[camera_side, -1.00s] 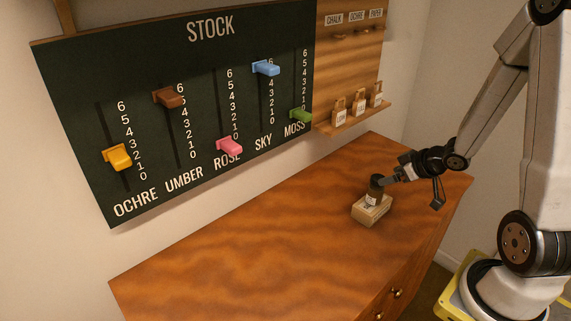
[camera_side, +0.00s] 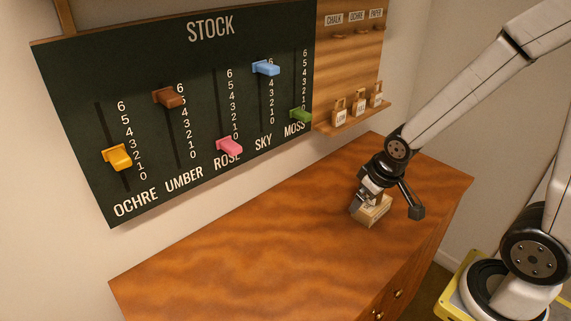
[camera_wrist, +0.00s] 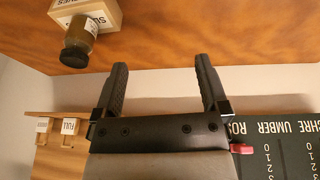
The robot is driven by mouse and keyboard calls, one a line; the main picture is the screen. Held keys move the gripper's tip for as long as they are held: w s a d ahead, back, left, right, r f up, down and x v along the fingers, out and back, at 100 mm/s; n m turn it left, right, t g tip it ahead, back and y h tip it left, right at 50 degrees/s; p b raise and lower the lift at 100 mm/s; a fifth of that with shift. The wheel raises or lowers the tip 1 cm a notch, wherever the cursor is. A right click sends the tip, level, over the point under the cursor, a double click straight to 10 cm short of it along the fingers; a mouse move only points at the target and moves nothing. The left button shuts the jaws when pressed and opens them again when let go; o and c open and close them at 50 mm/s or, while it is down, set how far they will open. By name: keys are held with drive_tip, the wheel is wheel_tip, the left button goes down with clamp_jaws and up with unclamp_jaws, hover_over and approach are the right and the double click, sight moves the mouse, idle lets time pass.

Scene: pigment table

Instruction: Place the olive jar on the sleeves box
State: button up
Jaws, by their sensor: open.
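The sleeves box (camera_side: 376,214) is a pale wooden block on the table. In the wrist view, which is upside down, the box (camera_wrist: 104,14) is at the upper left. The olive jar (camera_wrist: 82,36) has a dark lid and a white label, and stands upright on the box. In the side view my gripper hides most of the jar. My gripper (camera_side: 386,206) is open in front of the jar and box in that view. In the wrist view the fingers (camera_wrist: 162,62) are spread with nothing between them, and the jar is apart, to their left.
The wooden table (camera_side: 240,260) is clear to the left of the box. The stock board (camera_side: 200,110) with coloured sliders hangs on the wall behind. A wooden rack (camera_side: 352,125) with several small tags is on the wall behind the table's right part.

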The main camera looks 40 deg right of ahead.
drive_tip(key=shift+g+y, duration=0.4)
drive_tip(key=shift+g, duration=0.2)
drive_tip(key=a, duration=0.1)
drive_tip(key=s+a, duration=0.2)
drive_tip(key=shift+a+r, duration=0.2)
drive_tip(key=shift+a, duration=0.2)
